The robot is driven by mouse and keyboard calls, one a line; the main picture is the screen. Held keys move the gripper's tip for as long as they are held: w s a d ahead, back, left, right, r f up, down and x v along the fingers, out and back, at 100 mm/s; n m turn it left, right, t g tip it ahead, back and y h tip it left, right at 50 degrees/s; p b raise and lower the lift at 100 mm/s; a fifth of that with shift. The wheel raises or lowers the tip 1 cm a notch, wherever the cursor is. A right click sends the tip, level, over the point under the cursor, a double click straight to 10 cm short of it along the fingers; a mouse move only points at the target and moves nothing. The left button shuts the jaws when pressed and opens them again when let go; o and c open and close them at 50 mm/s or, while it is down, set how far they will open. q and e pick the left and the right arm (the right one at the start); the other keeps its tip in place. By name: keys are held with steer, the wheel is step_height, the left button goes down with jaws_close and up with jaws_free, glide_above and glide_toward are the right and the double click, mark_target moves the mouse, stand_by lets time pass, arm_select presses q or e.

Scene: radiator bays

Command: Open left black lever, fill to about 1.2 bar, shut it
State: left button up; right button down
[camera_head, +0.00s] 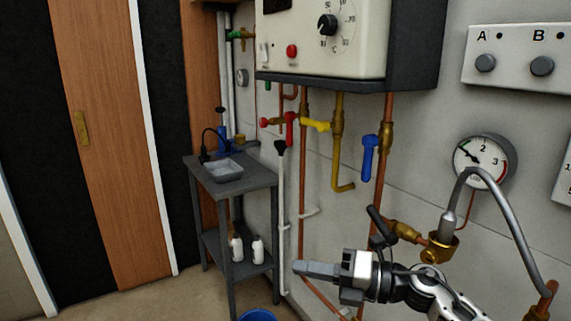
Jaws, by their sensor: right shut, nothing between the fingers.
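A black lever (381,222) sits on the brass valve (403,231) at the lower right, tilted with its upper end to the left. A grey flexible hose (505,190) rises from the brass fitting beside it and arches down to the right. The round pressure gauge (497,174) hangs above; its dark needle points to the upper left, below the 2, and the exact value is too small to read. My right gripper (300,269) is shut and empty, below and left of the lever, apart from it, its fingers pointing left. My left gripper is out of view.
A white boiler (340,60) hangs above copper pipes with red, yellow and blue (369,158) levers. A dark trolley (232,184) with a grey tray and bottles stands left. A blue bucket (257,315) is on the floor. A switch panel (515,55) is upper right.

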steer(key=s+d+f+m+t+h, duration=0.1)
steer(key=s+d+f+m+h, duration=0.3)
steer(key=s+f+m, duration=0.3)
steer(key=s+d+f+m+t+h, duration=0.2)
steer(key=s+f+m+h, duration=0.4)
steer(key=f+m, duration=0.6)
steer(key=s+d+f+m+t+h, duration=0.2)
steer(key=s+d+f+m+h, duration=0.2)
steer(key=s+f+m, duration=0.5)
steer(key=d+m, duration=0.1)
steer(key=m, duration=0.6)
steer(key=shift+s+d+f+m+h, duration=0.25)
steer(key=shift+s+d+m+h, duration=0.05)
steer(key=shift+s+d+h, duration=0.1)
steer(key=shift+a, duration=0.1)
